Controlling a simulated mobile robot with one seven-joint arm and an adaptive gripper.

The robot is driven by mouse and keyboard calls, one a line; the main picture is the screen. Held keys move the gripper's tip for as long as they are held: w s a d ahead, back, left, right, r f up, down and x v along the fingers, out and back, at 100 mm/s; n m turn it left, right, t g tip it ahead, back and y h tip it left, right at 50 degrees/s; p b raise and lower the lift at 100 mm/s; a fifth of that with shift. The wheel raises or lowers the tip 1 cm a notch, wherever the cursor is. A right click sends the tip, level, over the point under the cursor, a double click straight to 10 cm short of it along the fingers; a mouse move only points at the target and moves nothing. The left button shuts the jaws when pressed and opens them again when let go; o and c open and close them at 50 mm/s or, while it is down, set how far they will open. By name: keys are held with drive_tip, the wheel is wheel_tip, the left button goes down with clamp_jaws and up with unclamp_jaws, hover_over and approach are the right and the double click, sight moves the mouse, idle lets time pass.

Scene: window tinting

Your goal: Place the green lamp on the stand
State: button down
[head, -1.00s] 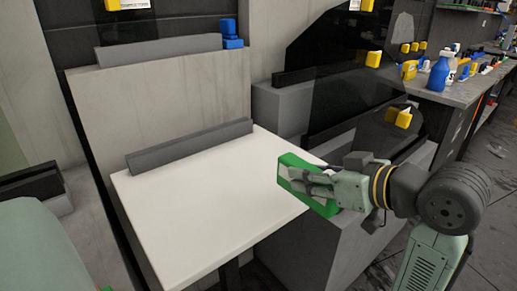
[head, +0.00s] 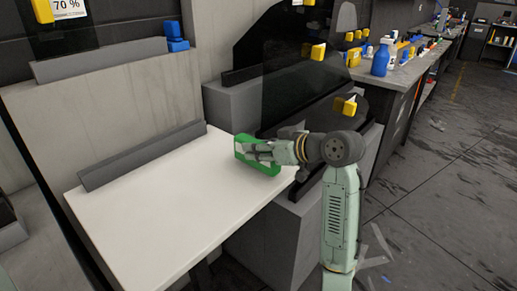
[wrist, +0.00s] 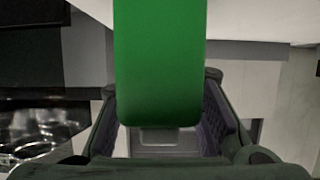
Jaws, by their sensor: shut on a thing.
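A green block-like thing, apparently the green lamp (head: 262,167), is held in my gripper (head: 252,153). It is by the far right edge of a white tabletop (head: 165,205); I cannot tell whether it touches the top. In the wrist view the lamp (wrist: 160,65) is a smooth green bar between the two fingers, running up out of the picture. My gripper is shut on it, and the fingers hide part of it in the head view. I cannot tell for sure which thing is the stand.
A long grey bar (head: 142,157) lies along the tabletop's back left edge. Grey blocks holding dark tinted panes (head: 300,60) with yellow clips stand behind my gripper. A workbench (head: 400,75) with bottles is farther back. Floor at the right is open; most of the tabletop is bare.

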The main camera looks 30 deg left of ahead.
drive_tip(key=shift+f, duration=0.6)
drive_tip(key=shift+f, duration=0.25)
drive_tip(key=c, duration=1.2)
unclamp_jaws()
